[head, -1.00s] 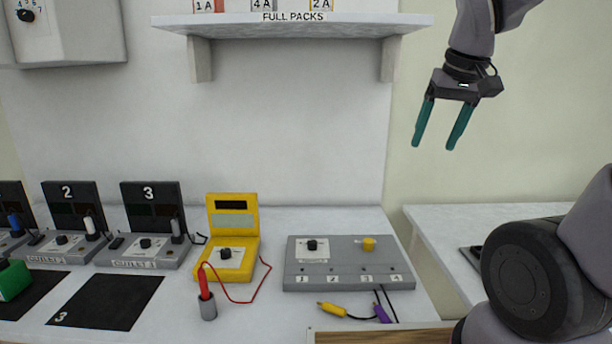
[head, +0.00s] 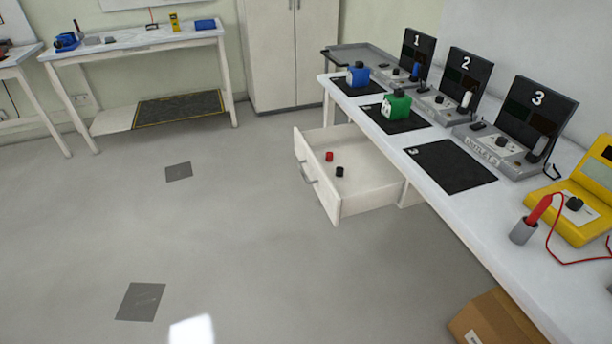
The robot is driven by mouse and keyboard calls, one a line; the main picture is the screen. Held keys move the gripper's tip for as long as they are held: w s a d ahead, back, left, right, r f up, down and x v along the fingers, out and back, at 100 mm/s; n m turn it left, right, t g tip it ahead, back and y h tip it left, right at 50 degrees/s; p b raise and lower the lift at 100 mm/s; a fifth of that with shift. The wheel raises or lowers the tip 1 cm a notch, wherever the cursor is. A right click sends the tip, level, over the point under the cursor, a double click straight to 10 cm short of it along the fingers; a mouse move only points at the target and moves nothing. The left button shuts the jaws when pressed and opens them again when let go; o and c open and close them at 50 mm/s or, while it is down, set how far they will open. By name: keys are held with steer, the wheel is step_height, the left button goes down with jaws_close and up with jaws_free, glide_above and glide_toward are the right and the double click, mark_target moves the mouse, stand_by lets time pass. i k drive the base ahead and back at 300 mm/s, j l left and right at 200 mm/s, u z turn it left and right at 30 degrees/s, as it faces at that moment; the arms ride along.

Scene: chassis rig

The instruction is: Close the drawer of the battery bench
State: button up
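The battery bench (head: 400,140) runs along the right side of the head view, with numbered charging stations on top. Its white drawer (head: 338,205) is pulled out to the left, over the floor, under the bench's far part. A grey handle (head: 308,174) is on the drawer front. A small red piece (head: 329,156) and a small black piece (head: 339,171) lie inside the drawer. My gripper is not in the head view now.
A cardboard box (head: 495,318) stands on the floor under the bench's near end. The grey floor (head: 220,240) left of the drawer is clear. A cabinet (head: 290,50) and another workbench (head: 135,45) stand at the back wall.

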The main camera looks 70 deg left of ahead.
mark_target(370, 181)
steer(key=l+u, duration=0.1)
steer(key=u, duration=0.3)
steer(key=k+u, duration=0.1)
steer(key=u, duration=0.3)
steer(key=l+u, duration=0.1)
steer(key=u, duration=0.3)
steer(key=k+u, duration=0.1)
steer(key=u, duration=0.25)
steer(key=i+u, duration=0.15)
steer(key=u, duration=0.35)
steer(key=i+u, duration=0.2)
steer(key=u, duration=0.25)
steer(key=i+j, duration=0.15)
steer(key=i, duration=0.45)
